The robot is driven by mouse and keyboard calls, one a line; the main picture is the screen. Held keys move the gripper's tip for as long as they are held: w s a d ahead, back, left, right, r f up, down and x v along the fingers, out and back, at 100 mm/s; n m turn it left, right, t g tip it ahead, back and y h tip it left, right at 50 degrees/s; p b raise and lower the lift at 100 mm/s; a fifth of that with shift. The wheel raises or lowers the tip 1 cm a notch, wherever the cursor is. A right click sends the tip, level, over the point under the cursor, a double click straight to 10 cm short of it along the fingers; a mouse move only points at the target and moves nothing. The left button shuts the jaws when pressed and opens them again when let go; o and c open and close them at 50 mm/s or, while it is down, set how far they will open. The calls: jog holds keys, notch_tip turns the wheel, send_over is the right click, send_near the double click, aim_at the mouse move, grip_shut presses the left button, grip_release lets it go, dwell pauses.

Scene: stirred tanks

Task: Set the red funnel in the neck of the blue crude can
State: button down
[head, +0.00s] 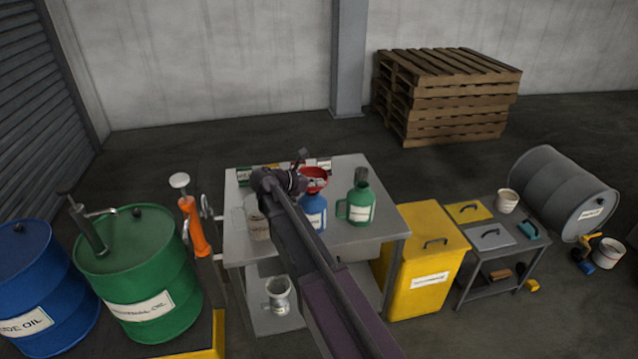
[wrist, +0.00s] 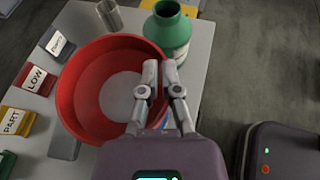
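The red funnel (head: 315,174) shows in the head view directly above the blue crude can (head: 313,214), which stands on the grey table. In the wrist view, the funnel's wide bowl (wrist: 84,112) fills the left half. My gripper (wrist: 161,72) has one finger inside the bowl and one outside, closed on its right rim. A sliver of the blue can (wrist: 161,117) shows beneath the rim. The funnel's spout and the can's neck are hidden, so I cannot tell whether the spout is in the neck.
A green can (head: 361,207) stands close to the right of the blue can; it also shows in the wrist view (wrist: 168,32). A clear jug (head: 257,224) is to the left. Small labelled blocks (wrist: 37,80) lie along the table's back edge. A yellow bin (head: 425,255) adjoins the table.

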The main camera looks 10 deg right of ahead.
jog(key=c, duration=0.7)
grip_release()
jog(key=shift+r, duration=0.2)
